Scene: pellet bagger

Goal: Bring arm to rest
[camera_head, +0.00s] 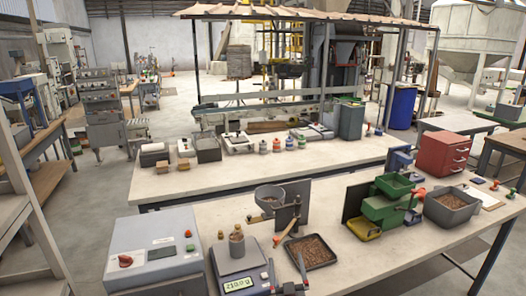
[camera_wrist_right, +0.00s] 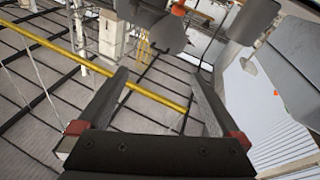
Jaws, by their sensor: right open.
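My right gripper (camera_head: 287,266) shows at the bottom of the head view, in front of the near bench's front edge, between the scale and the black pellet tray as seen. Its two grey fingers stand apart and point up and away from me. In the right wrist view the gripper (camera_wrist_right: 160,95) is open, with a dark palm and red finger bases. Nothing is between the fingers. My left gripper is not in view.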

